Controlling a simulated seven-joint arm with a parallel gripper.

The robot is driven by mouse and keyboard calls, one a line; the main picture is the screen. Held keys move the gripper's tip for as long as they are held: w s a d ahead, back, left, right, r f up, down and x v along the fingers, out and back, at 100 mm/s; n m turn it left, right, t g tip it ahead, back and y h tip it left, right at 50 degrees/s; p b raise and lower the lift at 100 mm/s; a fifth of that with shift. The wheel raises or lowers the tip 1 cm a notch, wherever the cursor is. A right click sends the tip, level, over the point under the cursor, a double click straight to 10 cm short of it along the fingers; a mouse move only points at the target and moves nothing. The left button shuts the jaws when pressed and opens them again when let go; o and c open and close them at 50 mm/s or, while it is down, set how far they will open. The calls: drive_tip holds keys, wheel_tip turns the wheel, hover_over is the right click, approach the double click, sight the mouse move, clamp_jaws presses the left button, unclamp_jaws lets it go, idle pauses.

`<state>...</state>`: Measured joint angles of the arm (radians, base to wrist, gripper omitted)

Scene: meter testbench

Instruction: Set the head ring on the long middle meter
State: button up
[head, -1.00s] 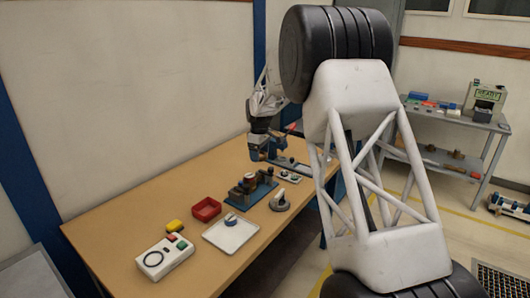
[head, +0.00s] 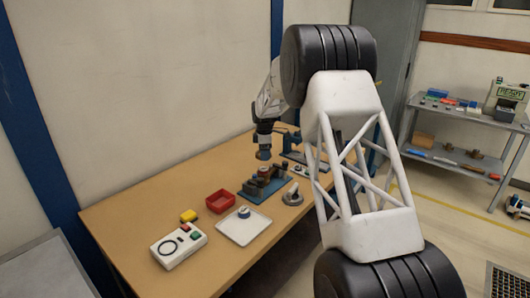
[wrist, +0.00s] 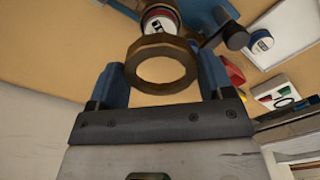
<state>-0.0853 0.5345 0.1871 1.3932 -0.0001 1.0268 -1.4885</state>
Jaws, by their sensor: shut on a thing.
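My gripper (head: 264,153) hangs above the blue test stand (head: 255,195) in the head view. In the wrist view my gripper's (wrist: 160,67) two blue fingers are shut on a brass-coloured head ring (wrist: 133,72), held at its sides. Bare tabletop shows through its opening. A meter (wrist: 158,22) with a red band and a pale face with dark marks lies just beyond the ring in the wrist view, partly covered by it. It appears to be the red-topped meter on the stand (head: 264,172). The ring looks apart from it, but the height between them is unclear.
A white tray (head: 232,232) holds a small round blue-and-white part (head: 243,212). A red bin (head: 220,201), yellow block (head: 188,215) and control box (head: 178,247) stand at front left. A grey part (head: 292,196) stands right of the stand. The front table edge is clear.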

sight(264, 169)
drive_tip(key=shift+f, duration=0.2)
drive_tip(key=shift+f, duration=1.8)
drive_tip(key=shift+f, duration=2.35)
idle(3.2)
drive_tip(key=o, duration=1)
drive_tip(key=shift+c, duration=0.2)
